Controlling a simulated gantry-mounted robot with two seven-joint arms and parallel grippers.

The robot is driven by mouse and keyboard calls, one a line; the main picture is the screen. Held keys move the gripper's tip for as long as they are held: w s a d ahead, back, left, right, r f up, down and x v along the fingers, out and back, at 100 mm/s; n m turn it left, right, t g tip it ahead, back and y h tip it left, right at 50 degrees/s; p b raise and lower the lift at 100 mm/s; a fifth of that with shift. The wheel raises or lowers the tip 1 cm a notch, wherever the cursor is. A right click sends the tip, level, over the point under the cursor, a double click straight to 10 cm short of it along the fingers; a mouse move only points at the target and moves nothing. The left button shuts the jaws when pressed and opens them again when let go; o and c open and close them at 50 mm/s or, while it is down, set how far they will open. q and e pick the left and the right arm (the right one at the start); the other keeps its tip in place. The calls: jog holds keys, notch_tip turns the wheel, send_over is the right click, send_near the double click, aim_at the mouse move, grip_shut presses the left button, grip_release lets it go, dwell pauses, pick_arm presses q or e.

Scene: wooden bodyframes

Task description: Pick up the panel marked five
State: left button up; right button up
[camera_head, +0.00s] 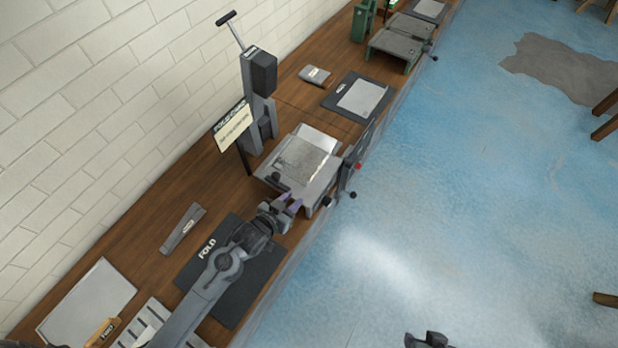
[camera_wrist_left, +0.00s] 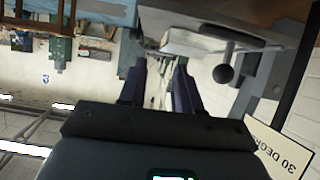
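I cannot make out a panel marked five in either view. A flat grey panel (camera_head: 302,160) lies on the bending machine (camera_head: 270,176), and any mark on it is too small to read. My left gripper (camera_head: 291,203) is at the machine's near front edge, beside the panel. In the left wrist view its two fingers (camera_wrist_left: 160,72) stand apart with nothing clearly held between them. A dark gripper part at the bottom edge, likely my right gripper (camera_head: 430,341), is mostly cut off over the blue floor.
A dark mat marked FOLD (camera_head: 262,278) lies under my left arm. A light sheet (camera_head: 88,303) and slotted plates (camera_head: 150,318) are at lower left. A tall press (camera_head: 260,90), a sign (camera_head: 233,125) and another mat (camera_head: 335,104) stand farther along the bench.

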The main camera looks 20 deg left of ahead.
pick_arm(q)
jog(key=b, duration=0.2)
send_near(313, 175)
jog(key=w, duration=0.2)
jog(key=w+t, duration=0.1)
jog(key=shift+d+f, duration=0.35)
jog(key=shift+f, duration=0.05)
jog(key=shift+f+b+x, duration=0.1)
jog(key=shift+b+x, duration=0.1)
jog(key=shift+x, duration=1.4)
jog(key=shift+f+b+x, duration=0.15)
jog(key=shift+b+x, duration=0.05)
jog(key=shift+x, duration=1.45)
pick_arm(e)
jog(key=shift+s+x, duration=0.2)
jog(key=shift+x, duration=0.8)
jog(key=shift+s+x, duration=0.2)
jog(key=shift+x, duration=0.75)
pick_arm(q)
jog(key=shift+s+a, duration=0.1)
jog(key=shift+s, duration=0.05)
jog(key=shift+c, duration=0.3)
pick_arm(e)
jog(key=shift+d+f, duration=0.15)
jog(key=shift+d, duration=0.05)
pick_arm(q)
grip_shut()
pick_arm(e)
jog(key=shift+d, duration=0.1)
